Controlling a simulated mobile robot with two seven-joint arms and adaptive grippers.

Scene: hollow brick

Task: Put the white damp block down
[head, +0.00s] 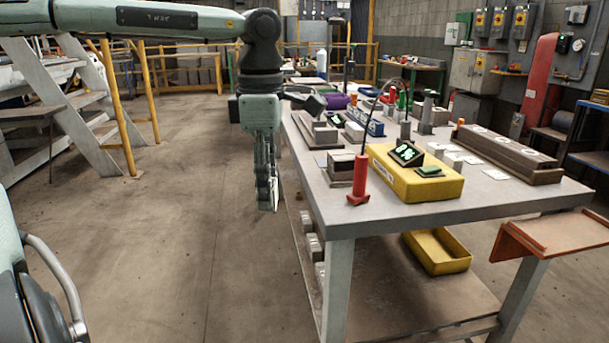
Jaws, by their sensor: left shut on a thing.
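My left gripper (267,205) points straight down beside the left edge of the workbench (340,212), over the floor side. Its fingers are shut on a thin white piece (275,207), which I take to be the white damp block. Only a narrow sliver of it shows at the fingertips; the fingers hide the rest. It appears apart from the bench. My right gripper is not in view.
A yellow box (415,186) with a lit display (406,153) stands on the bench, beside a red cylinder (359,185) with a cable. Grey blocks (453,160), white cards (489,174) and a long brown tray (515,158) lie right. A yellow bin (437,262) sits on the lower shelf.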

